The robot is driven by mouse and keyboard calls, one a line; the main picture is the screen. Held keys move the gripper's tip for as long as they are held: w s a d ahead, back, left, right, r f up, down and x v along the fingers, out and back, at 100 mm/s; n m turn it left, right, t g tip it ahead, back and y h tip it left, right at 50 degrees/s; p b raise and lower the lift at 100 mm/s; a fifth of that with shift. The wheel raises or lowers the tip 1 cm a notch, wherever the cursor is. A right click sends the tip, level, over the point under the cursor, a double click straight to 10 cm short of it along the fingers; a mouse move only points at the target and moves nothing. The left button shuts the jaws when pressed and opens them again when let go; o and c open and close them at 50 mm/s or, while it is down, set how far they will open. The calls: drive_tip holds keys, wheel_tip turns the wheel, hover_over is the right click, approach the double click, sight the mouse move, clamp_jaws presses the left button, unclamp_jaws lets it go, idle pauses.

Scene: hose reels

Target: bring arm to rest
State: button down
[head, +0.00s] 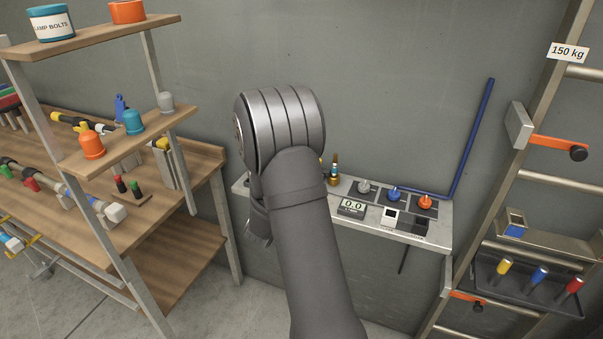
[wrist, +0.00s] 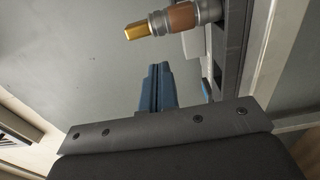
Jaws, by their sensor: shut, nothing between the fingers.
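My arm stands in the middle of the head view, its grey links bent at a ribbed joint and covering part of the wall shelf. In the wrist view my gripper (wrist: 157,68) shows as two blue fingers pressed together, with nothing between them. In the head view my gripper is mostly hidden behind my arm. A fitting with a gold tip and copper-coloured body (wrist: 170,21) lies beyond the fingertips in the wrist view, apart from them.
A wooden workbench (head: 205,160) with tools and upper shelves stands at left. A ladder-like rack (head: 535,85) holds a dark tray (head: 515,290) at right. The upper wall is clear.

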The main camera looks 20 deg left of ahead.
drive_tip(key=shift+s, duration=0.7)
drive_tip(key=shift+w, duration=0.55)
drive_tip(key=w, duration=0.4)
drive_tip(key=shift+w, duration=0.15)
drive_tip(key=w+a, duration=0.1)
drive_tip(key=w, duration=0.1)
drive_tip(key=w+a, duration=0.2)
drive_tip(key=shift+w+a, duration=0.3)
drive_tip(key=shift+w, duration=0.1)
drive_tip(key=s, duration=0.2)
drive_tip(key=shift+s, duration=1.1)
